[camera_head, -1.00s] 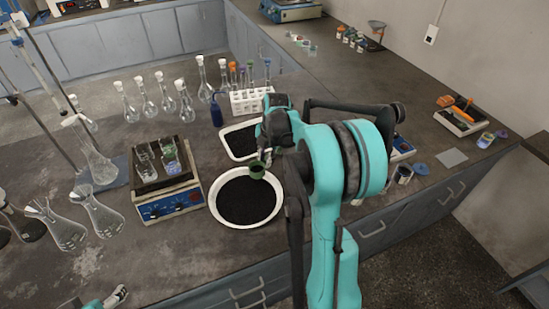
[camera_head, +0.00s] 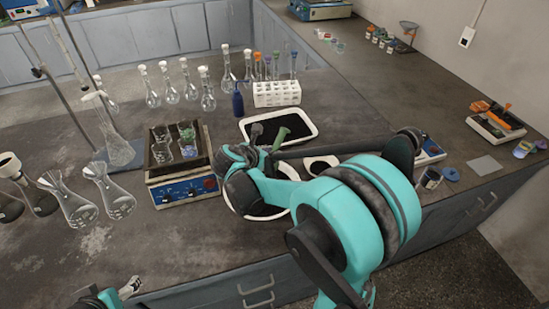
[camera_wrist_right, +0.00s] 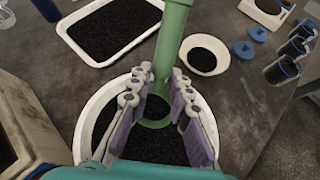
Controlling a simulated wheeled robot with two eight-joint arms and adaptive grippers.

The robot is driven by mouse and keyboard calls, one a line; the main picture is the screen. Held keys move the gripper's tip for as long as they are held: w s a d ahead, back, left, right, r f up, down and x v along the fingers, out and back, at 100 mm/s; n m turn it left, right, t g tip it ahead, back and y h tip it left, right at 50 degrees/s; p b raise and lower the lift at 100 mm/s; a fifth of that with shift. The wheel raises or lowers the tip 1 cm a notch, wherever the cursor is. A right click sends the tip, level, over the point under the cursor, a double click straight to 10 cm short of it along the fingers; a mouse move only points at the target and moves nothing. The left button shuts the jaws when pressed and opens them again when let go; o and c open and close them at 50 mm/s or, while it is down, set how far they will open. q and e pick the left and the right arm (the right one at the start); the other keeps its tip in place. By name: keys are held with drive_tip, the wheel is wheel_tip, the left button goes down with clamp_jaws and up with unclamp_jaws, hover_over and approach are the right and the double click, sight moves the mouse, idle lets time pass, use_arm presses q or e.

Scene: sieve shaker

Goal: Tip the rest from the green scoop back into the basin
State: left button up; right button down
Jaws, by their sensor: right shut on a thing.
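The green scoop (camera_head: 283,136) is held in my right gripper (camera_head: 262,142), its handle sticking up. In the right wrist view, the scoop's handle (camera_wrist_right: 173,40) rises between the fingers of the right gripper (camera_wrist_right: 157,84), and its round cup end is lower, over the basin. The round white basin (camera_wrist_right: 84,133) with black grains lies below the gripper. In the head view the basin (camera_head: 284,209) is mostly hidden by my right arm. My left gripper (camera_head: 130,287) is at the bottom left edge, empty, away from these things.
A white rectangular tray (camera_head: 313,131) of black grains lies behind the basin. A small white bowl (camera_wrist_right: 205,67) of dark grains is beside it. A blue-fronted device (camera_head: 184,194) holding beakers stands left of the basin. Flasks and a tube rack (camera_head: 277,94) stand behind.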

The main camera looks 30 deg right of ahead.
drive_tip(key=a+h+b, duration=0.1)
drive_tip(key=b, duration=0.1)
drive_tip(key=a+t+h+b, duration=0.1)
drive_tip(key=h+b, duration=0.2)
drive_tip(key=b, duration=0.2)
drive_tip(key=shift+s+a+f+n+t+h, duration=0.3)
drive_tip(key=shift+s+a+f+n+t, duration=0.1)
drive_tip(key=shift+s+a+r+t+h, duration=0.1)
drive_tip(key=shift+a+t+h, duration=0.25)
drive_tip(key=shift+h, duration=0.15)
use_arm(q)
wheel_tip(320, 180, down, 7)
use_arm(e)
drive_tip(key=shift+s+a+f+n+t+h, duration=0.1)
drive_tip(key=shift+s+a+n+t+h, duration=0.15)
drive_tip(key=shift+a+h, duration=0.35)
drive_tip(key=shift+a+f+n+t+h, duration=0.15)
drive_tip(key=shift+a+t+h, duration=0.2)
drive_tip(key=shift+h, duration=0.45)
drive_tip(key=shift+s+a+f+n+t+h, duration=0.1)
drive_tip(key=shift+s+a+n+t+h, duration=0.2)
drive_tip(key=shift+h, duration=0.4)
use_arm(q)
drive_tip(key=shift+f, duration=0.1)
use_arm(e)
drive_tip(key=shift+w, duration=0.15)
use_arm(q)
drive_tip(key=shift+p, duration=0.35)
use_arm(e)
drive_tip(key=shift+r, duration=0.15)
